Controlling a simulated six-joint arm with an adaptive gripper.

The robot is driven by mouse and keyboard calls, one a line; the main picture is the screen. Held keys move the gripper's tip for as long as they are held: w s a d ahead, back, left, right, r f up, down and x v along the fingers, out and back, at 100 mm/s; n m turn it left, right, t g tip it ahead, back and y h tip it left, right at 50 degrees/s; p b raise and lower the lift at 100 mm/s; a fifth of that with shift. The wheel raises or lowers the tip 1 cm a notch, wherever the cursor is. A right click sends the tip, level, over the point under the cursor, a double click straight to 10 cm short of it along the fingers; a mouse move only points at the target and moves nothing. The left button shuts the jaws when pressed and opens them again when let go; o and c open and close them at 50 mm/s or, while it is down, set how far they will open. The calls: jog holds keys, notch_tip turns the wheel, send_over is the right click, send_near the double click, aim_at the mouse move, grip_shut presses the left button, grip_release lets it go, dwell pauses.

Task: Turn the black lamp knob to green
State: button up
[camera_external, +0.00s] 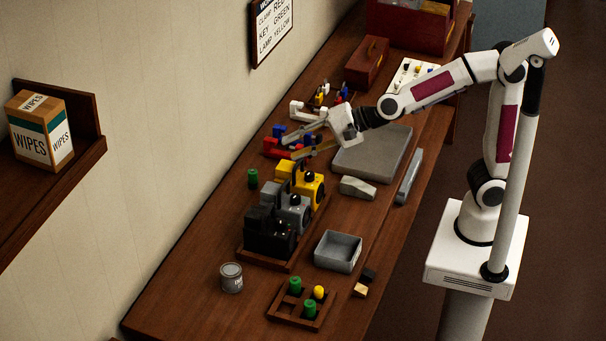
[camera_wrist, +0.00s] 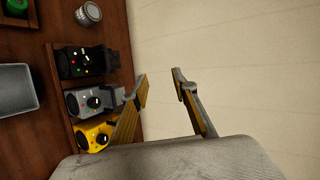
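The black lamp unit (camera_external: 268,240) stands at the near end of a wooden tray, beside a grey unit and a yellow unit. In the wrist view the black unit (camera_wrist: 80,62) shows its front, with small coloured dots including red, yellow and green around a dark knob. The knob's pointing direction is too small to tell. My gripper (camera_external: 288,149) is above the table, beyond the yellow unit and apart from the black one. In the wrist view my gripper (camera_wrist: 161,76) is open, with nothing between its fingers.
The grey unit (camera_wrist: 93,101) and yellow unit (camera_wrist: 96,134) lie between my gripper and the black one. A grey bin (camera_external: 338,251), a can (camera_external: 231,278) and a peg tray (camera_external: 286,313) stand nearby.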

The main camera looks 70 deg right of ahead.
jog(key=s+d+f+n+g+h, duration=0.1)
jog(key=s+d+f+n+g, duration=0.2)
jog(key=s+d+n, duration=0.6)
jog(key=shift+s+d+f+h, duration=0.35)
jog(key=shift+s+d, duration=1)
jog(key=shift+s, duration=1.5)
jog(key=w+a+f+n+t, duration=0.2)
jog(key=w+a+f, duration=0.1)
jog(key=w, duration=0.4)
jog(key=w+a+f+n+t, duration=0.1)
jog(key=w+a+f, duration=0.15)
jog(key=w, duration=0.35)
jog(key=n+t+y, duration=0.3)
jog(key=n+t, duration=0.1)
jog(key=n, duration=0.2)
send_over(280, 225)
jog(key=s+d, duration=0.1)
jog(key=d, duration=0.3)
jog(key=shift+h, duration=0.25)
notch_tip(280, 225, down, 5)
jog(key=shift+s+d+f, duration=0.1)
jog(key=shift+f, duration=0.1)
jog(key=shift+s+a+f+n+t+y, duration=0.2)
jog(key=shift+s+a+t, duration=0.1)
jog(key=shift+a, duration=0.15)
jog(key=shift+s+a+f+n+t+y, duration=0.1)
jog(key=shift+s+a+t+y, duration=0.1)
jog(key=shift+s+a+t, duration=0.15)
jog(key=shift+w+f, duration=0.1)
